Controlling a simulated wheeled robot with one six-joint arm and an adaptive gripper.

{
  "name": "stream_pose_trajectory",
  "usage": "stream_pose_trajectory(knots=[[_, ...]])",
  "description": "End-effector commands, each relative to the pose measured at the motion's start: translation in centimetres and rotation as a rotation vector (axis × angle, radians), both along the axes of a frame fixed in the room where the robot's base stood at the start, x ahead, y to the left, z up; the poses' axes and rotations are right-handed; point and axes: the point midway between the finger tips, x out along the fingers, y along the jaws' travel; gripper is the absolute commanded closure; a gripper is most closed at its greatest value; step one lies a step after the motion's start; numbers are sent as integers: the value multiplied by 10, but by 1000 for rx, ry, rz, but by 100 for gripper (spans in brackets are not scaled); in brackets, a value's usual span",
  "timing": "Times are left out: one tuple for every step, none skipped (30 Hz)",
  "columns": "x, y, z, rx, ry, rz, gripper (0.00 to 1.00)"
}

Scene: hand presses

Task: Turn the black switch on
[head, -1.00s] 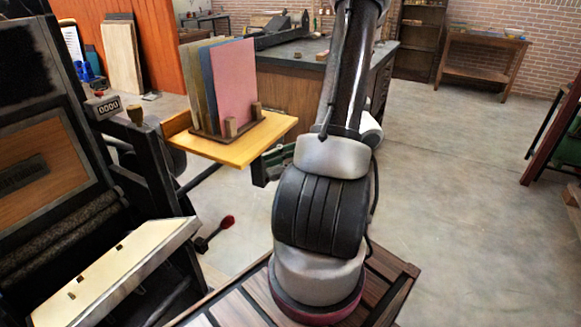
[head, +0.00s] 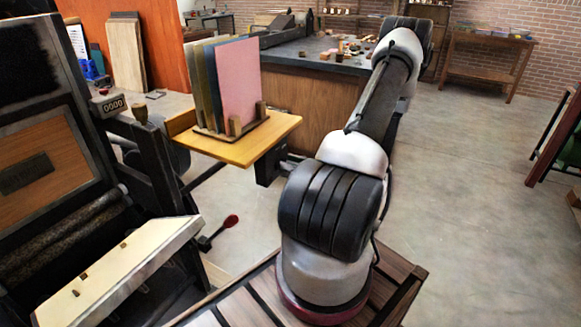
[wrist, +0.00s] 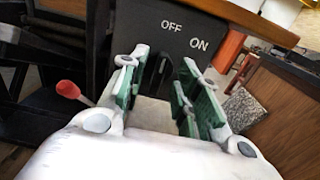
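The black switch (wrist: 158,72) shows in the wrist view on a black panel (wrist: 143,22) with white OFF and ON lettering. Its knob seems to point up toward OFF, though the fingers partly crowd it. My gripper (wrist: 160,80) is open, with green-padded fingers on either side of the knob; I cannot tell whether they touch it. In the head view the black switch box (head: 267,168) hangs under the front corner of a yellow shelf (head: 240,150). My gripper is not clearly visible there, and the switch face cannot be seen.
A red-knobbed lever (head: 230,221) sticks out below the shelf; it shows at the left of the wrist view (wrist: 68,89). The press (head: 150,165) stands left with a cream tray (head: 115,275). Coloured boards (head: 238,80) stand on the shelf. A workbench (head: 318,110) is behind. Floor to the right is clear.

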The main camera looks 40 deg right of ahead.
Motion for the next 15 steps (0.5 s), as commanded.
stream_pose_trajectory(knots=[[3,2,0,0,0,2,68],[4,2,0,0,0,2,68],[5,2,0,0,-1,2,68],[6,3,0,0,0,1,68],[6,3,0,0,-1,1,68],[6,2,0,0,0,1,68],[6,2,0,0,0,1,68],[6,2,0,0,0,1,68],[6,2,0,0,0,1,68],[6,2,0,0,0,1,68],[6,2,0,0,0,1,73],[6,2,0,0,0,1,81],[6,2,0,0,0,1,86],[6,2,0,0,0,1,92],[6,2,0,0,0,1,99]])
